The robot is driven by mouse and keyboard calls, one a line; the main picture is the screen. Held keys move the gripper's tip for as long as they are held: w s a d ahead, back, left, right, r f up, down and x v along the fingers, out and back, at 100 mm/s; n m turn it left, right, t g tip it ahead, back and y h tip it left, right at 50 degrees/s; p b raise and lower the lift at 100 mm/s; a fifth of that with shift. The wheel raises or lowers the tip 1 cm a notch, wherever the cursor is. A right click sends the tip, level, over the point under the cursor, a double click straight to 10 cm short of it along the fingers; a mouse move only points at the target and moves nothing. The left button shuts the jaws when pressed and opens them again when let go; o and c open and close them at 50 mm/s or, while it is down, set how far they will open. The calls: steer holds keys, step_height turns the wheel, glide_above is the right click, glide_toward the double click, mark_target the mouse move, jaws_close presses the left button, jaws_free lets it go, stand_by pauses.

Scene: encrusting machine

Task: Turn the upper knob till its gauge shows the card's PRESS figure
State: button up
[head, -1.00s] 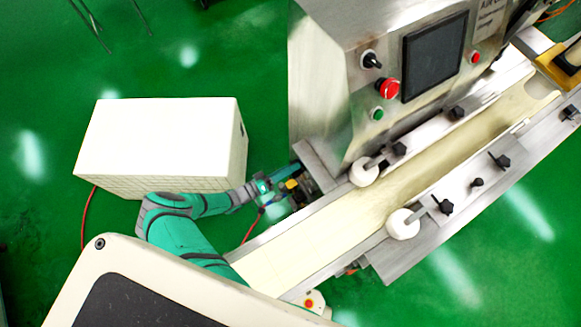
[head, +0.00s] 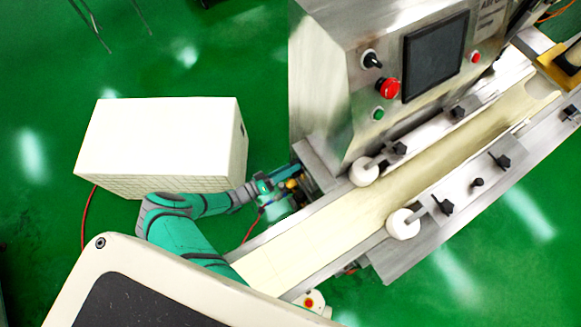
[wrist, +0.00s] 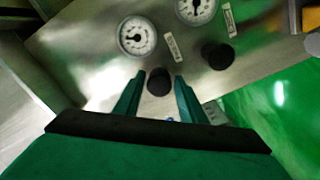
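In the wrist view, a round white gauge (wrist: 137,35) with a dark needle sits on a metal panel, with a black knob (wrist: 158,82) below it. My gripper (wrist: 159,76) is open, with one teal finger on each side of this knob and thin gaps showing. A second gauge (wrist: 195,8), cut by the top edge, has its own black knob (wrist: 216,55) to the right. I cannot tell which knob is the upper one. The needle readings are too small to read. In the head view my gripper (head: 283,187) is at the machine's lower left end. No readable PRESS card is in view.
Small labels (wrist: 173,47) stand beside the gauges. In the head view, the steel machine (head: 322,95) has a control screen (head: 434,57) and a pale conveyor belt (head: 330,235). A white box (head: 160,150) stands left of my gripper. Green floor is open around them.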

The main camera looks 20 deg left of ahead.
steer(key=shift+a, duration=0.1)
steer(key=v, duration=1)
steer(key=shift+s+a, duration=0.2)
steer(key=shift+s, duration=0.1)
